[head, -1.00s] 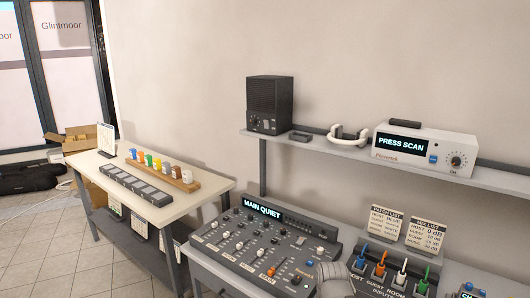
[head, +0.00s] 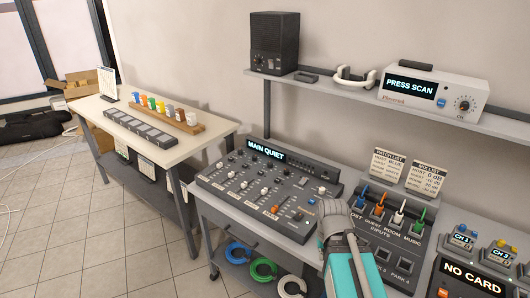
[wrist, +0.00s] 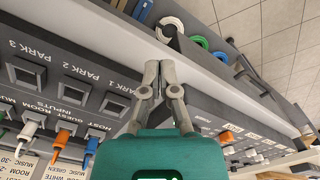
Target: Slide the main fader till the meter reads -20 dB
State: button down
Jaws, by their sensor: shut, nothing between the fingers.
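The mixer (head: 228,183) stands on the grey desk, with several white-capped faders and one orange fader cap (head: 275,209) near its front edge, which looks like the main fader. Its display (head: 266,151) reads "MAIN QUIET"; no dB number shows there. My gripper (head: 334,208) is at the mixer's right front end, to the right of the orange cap and apart from it. In the wrist view my gripper (wrist: 158,66) has its fingertips together, empty, over the desk's front edge. Part of the mixer (wrist: 232,132) shows at the right there.
A patch panel (head: 385,240) with coloured plugs stands right of the mixer, near my gripper. Two list cards (head: 427,179) stand behind it. A shelf (head: 350,92) with a speaker and a scanner runs above.

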jog(key=c, duration=1.1)
grip_release()
jog(key=shift+w, duration=0.1)
jog(key=shift+o, duration=1.1)
jog(key=shift+w+a+r, duration=0.1)
jog(key=shift+w+r, duration=0.05)
jog(key=shift+w, duration=0.1)
jog(key=o, duration=0.3)
jog(key=w+a+r+m+p, duration=0.1)
jog(key=w+a+p, duration=0.1)
jog(key=w, duration=0.2)
jog(key=w+a+r+m+p, duration=0.1)
jog(key=w+r+p, duration=0.1)
jog(key=w, duration=0.2)
jog(key=w+a+r+m+p, duration=0.1)
jog(key=w+a+r, duration=0.1)
jog(key=w, duration=0.2)
jog(key=shift+a+r+p, duration=0.25)
jog(key=shift+a+p, duration=0.05)
jog(key=shift+p, duration=0.1)
notch_tip(320, 180, up, 5)
jog(key=m+p, duration=0.4)
jog(key=p, duration=0.1)
send_over(275, 207)
jog(key=shift+a, duration=0.1)
jog(key=shift+f, duration=0.2)
notch_tip(275, 207, down, 14)
jog(key=b, duration=1.4)
jog(key=shift+r, duration=0.25)
